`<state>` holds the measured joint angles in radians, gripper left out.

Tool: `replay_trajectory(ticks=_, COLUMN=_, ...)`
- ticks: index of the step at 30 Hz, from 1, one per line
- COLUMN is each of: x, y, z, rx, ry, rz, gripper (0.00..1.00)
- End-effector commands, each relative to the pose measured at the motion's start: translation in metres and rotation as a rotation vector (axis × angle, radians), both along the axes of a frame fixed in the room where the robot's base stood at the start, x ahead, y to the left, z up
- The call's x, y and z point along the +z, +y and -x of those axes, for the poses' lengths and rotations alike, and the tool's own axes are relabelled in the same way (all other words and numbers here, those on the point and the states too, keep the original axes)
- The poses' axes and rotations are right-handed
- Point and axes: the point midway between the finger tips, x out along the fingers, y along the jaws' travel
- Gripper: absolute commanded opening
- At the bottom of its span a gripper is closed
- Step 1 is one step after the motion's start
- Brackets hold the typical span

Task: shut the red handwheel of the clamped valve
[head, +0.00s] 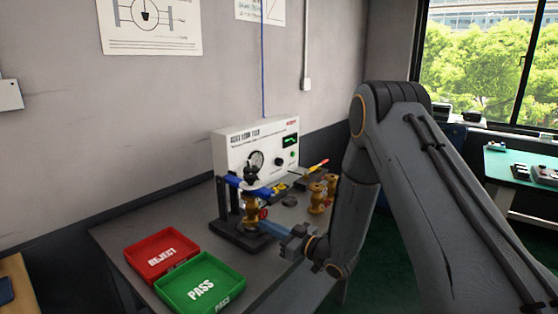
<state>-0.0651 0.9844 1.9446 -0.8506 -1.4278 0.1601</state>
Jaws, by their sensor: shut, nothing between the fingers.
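The clamped valve (250,213) is a brass body held upright in a dark stand with a blue clamp (236,182). Its red handwheel (263,213) shows as a small red spot on the valve's right side, facing my gripper. How far it is turned is too small to tell. My gripper (270,228) is shut and empty. It reaches in from the right, with its tip just below and right of the handwheel. I cannot tell whether it touches the wheel or the valve.
A white test box (228,152) with a gauge stands behind the valve. Several brass valves (317,195) stand to the right, near a screwdriver (319,166). A red REJECT tray (160,251) and green PASS tray (201,286) lie front left. The table's front edge is close to my wrist.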

Motion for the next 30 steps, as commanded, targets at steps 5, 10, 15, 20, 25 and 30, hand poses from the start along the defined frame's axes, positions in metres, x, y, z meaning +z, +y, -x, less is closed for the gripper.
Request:
replay_trajectory(ticks=5, x=-0.001, y=0.001, z=0.000, rx=0.000, ry=-0.005, rz=-0.002, gripper=0.00)
replay_trajectory(ticks=10, x=-0.006, y=0.002, z=0.002, rx=0.000, ry=-0.003, rz=-0.001, gripper=0.00)
replay_trajectory(ticks=15, x=-0.006, y=-0.005, z=0.006, rx=-0.002, ry=-0.002, rz=-0.001, gripper=0.00)
replay_trajectory(ticks=20, x=-0.006, y=-0.017, z=0.017, rx=-0.002, ry=0.000, rz=-0.001, gripper=0.00)
replay_trajectory(ticks=25, x=-0.006, y=-0.032, z=0.028, rx=-0.003, ry=-0.001, rz=-0.001, gripper=0.00)
replay_trajectory(ticks=30, x=-0.006, y=-0.044, z=0.038, rx=-0.002, ry=-0.001, rz=-0.001, gripper=0.00)
